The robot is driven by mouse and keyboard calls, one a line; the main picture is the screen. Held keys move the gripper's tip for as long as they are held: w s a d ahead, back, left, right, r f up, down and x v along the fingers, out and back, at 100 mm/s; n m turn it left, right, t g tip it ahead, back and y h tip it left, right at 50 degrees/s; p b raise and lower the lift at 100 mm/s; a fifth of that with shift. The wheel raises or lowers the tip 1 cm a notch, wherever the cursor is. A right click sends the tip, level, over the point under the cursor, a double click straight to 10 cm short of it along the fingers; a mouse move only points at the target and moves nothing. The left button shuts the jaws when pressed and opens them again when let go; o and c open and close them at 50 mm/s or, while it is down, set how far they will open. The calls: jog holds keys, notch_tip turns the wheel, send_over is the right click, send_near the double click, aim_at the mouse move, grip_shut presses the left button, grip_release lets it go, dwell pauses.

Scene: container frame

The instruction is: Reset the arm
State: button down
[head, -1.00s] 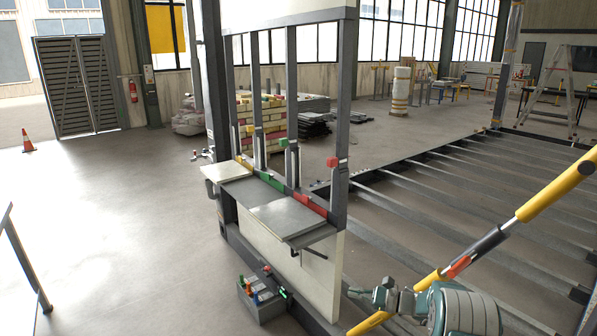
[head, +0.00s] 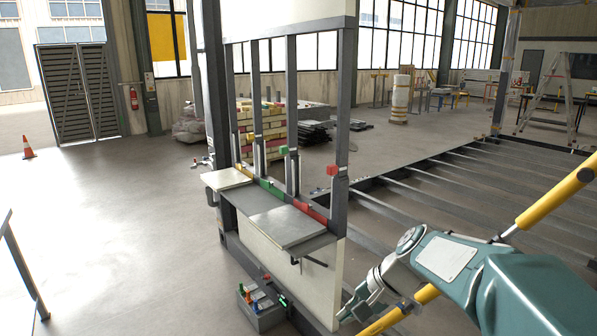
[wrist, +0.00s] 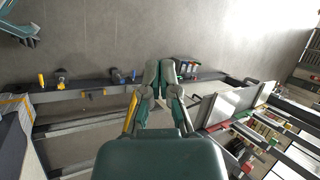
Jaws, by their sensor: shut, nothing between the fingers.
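My arm, teal with grey joints, reaches in from the lower right of the head view and bends down at the wrist. My gripper (head: 346,314) hangs low beside the right end of the white lower panel; its tips are small there. In the wrist view my gripper (wrist: 160,92) points away from the camera, its two fingers close together and nothing held between them. Whether it touches the panel or the yellow bar cannot be told.
A steel frame (head: 345,130) carries a shelf of light panels (head: 288,225). A grey box (head: 262,318) with coloured handles sits at its foot. A yellow diagonal bar (head: 556,200) passes by my arm. Floor beams (head: 420,190) lie right; open floor (head: 130,220) lies left.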

jog(key=s+d+r+n+t+h, duration=0.1)
jog(key=s+d+n+t+h, duration=0.1)
jog(key=s, duration=0.7)
jog(key=s+d+n+t+h, duration=0.2)
jog(key=s+n+h, duration=0.3)
jog(key=s, duration=0.4)
jog(key=shift+s+d+r, duration=0.3)
jog(key=shift+d+r, duration=0.1)
jog(key=shift+d, duration=0.45)
